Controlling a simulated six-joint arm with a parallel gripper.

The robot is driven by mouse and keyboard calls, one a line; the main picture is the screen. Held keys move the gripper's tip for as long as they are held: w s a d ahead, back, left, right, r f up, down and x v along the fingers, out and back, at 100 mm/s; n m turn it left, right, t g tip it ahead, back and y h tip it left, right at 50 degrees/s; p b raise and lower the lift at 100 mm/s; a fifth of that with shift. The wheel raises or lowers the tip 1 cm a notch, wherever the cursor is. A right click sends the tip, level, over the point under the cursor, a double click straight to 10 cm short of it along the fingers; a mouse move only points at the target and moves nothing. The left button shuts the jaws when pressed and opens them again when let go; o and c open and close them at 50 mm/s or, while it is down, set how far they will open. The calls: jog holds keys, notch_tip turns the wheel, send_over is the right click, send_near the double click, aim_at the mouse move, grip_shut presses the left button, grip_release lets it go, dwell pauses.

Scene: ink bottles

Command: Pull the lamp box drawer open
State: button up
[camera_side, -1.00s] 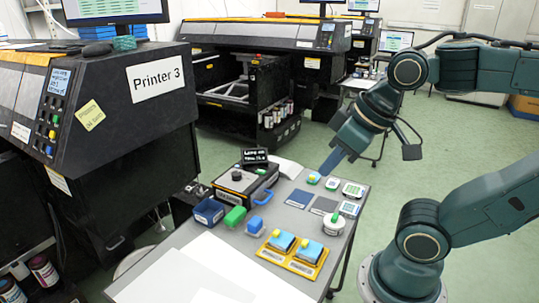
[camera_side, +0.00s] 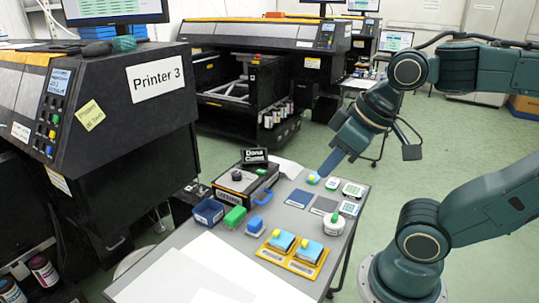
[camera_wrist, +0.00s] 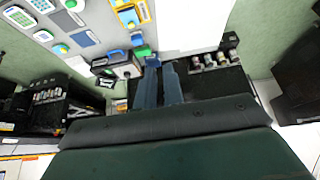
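The lamp box (camera_side: 243,186) is a black box with a blue handle (camera_side: 266,190) on its right, at the back left of the grey table in the side view. A pale label is on its front. I cannot tell a drawer clearly, or whether it is open. A small black sign (camera_side: 254,156) behind it seems to read "Done Closed". The box also shows in the wrist view (camera_wrist: 122,66). My gripper (camera_side: 329,163) is right of the box and apart from it, over the table's back right. In the wrist view my gripper (camera_wrist: 160,68) has two blue fingers with a narrow gap, nothing between them.
A blue bin (camera_side: 209,212), a green block (camera_side: 234,217) and a blue block (camera_side: 255,225) stand in front of the box. Yellow trays (camera_side: 293,256) with blue pads lie nearer the front right. White sheets (camera_side: 205,272) cover the front. Printer 3 (camera_side: 120,110) stands at left.

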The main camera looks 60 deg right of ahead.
jog(key=o, duration=0.3)
jog(key=shift+o, duration=0.6)
jog(key=shift+w+d+r+m, duration=0.15)
jog(key=shift+w+m, duration=0.15)
jog(key=shift+w, duration=0.25)
jog(key=m+g, duration=0.4)
jog(key=m, duration=1.3)
send_over(269, 197)
jog(key=s, duration=0.3)
notch_tip(269, 197, down, 19)
jog(key=shift+w, duration=0.15)
jog(key=shift+w+f, duration=0.4)
jog(key=shift+f, duration=1.85)
jog(key=shift+w+f, duration=0.4)
jog(key=shift+f, duration=1.85)
jog(key=shift+w+f, duration=0.4)
jog(key=shift+f, duration=1.85)
